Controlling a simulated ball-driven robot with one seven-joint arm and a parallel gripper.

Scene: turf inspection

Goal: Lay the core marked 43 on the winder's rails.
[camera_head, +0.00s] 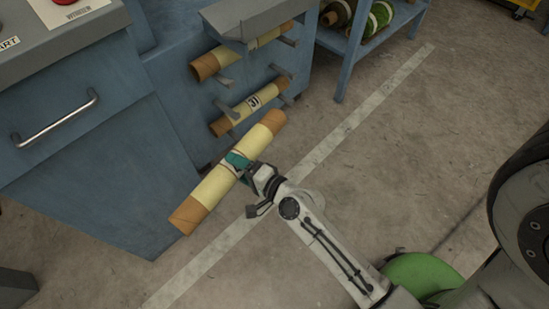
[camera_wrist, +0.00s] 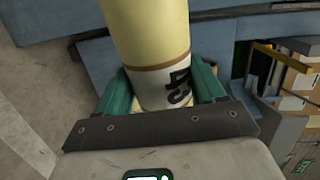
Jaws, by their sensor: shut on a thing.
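My gripper (camera_head: 240,160), with green finger pads, is shut around the middle of a core (camera_head: 214,187), a brown tube with a pale yellow wrap. The core is held tilted above the floor, in front of the blue cabinet. In the wrist view my gripper (camera_wrist: 163,88) has a pad on each side of the core (camera_wrist: 145,30). Its white label reads sideways, apparently 43, partly turned away. The winder (camera_head: 95,75) is the blue machine at upper left, with a sign on top. I cannot make out its rails.
Another core (camera_head: 254,103), with a numbered label, lies on pegs on the cabinet side. A further core (camera_head: 207,66) sits above it, partly hidden by a grey ledge (camera_head: 258,18). A blue shelf (camera_head: 352,40) holds green rolls. The floor (camera_head: 400,140) to the right is clear.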

